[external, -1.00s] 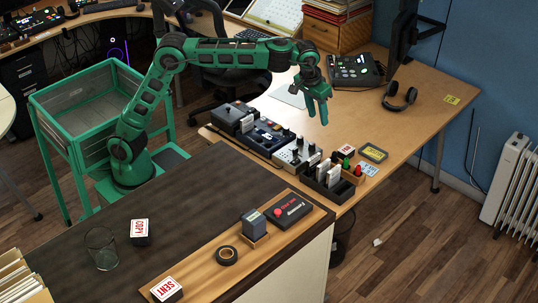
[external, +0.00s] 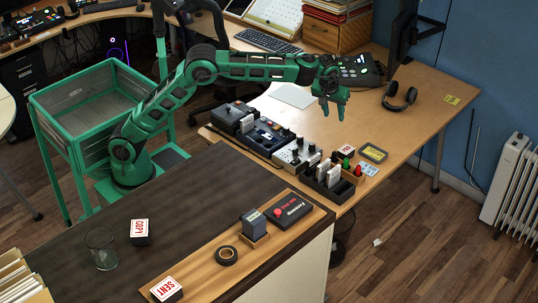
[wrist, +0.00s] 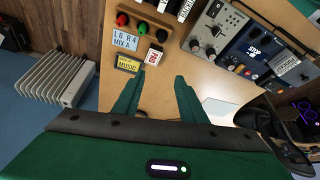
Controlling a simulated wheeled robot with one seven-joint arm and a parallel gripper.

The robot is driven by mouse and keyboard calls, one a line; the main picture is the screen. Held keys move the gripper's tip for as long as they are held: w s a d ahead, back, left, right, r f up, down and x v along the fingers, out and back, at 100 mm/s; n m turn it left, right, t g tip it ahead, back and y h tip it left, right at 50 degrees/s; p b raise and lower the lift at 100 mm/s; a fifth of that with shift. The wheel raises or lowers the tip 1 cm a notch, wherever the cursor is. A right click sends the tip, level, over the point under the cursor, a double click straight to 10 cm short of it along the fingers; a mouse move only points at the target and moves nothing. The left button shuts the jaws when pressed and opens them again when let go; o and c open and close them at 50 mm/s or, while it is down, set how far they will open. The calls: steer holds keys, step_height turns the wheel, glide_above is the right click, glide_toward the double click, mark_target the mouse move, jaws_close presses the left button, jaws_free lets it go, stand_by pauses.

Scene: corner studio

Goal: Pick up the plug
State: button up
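I cannot tell for sure which piece is the plug. Small plug-like pieces with rounded tops stand in a wooden block at the end of the desk. One is green (wrist: 141,28) and shows in the external view too (external: 346,163).
A yellow-labelled box (wrist: 129,63), a white card (wrist: 124,42) and a red-lettered block (wrist: 153,56) lie near the plug-like pieces. Mixers (external: 292,153) line the desk to the left. Headphones (external: 400,95) lie to the right. The desk below my gripper is largely clear.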

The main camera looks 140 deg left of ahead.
glide_toward(335, 153)
steer(key=shift+x, duration=4.55)
steer(key=shift+s, duration=0.1)
jaws_close()
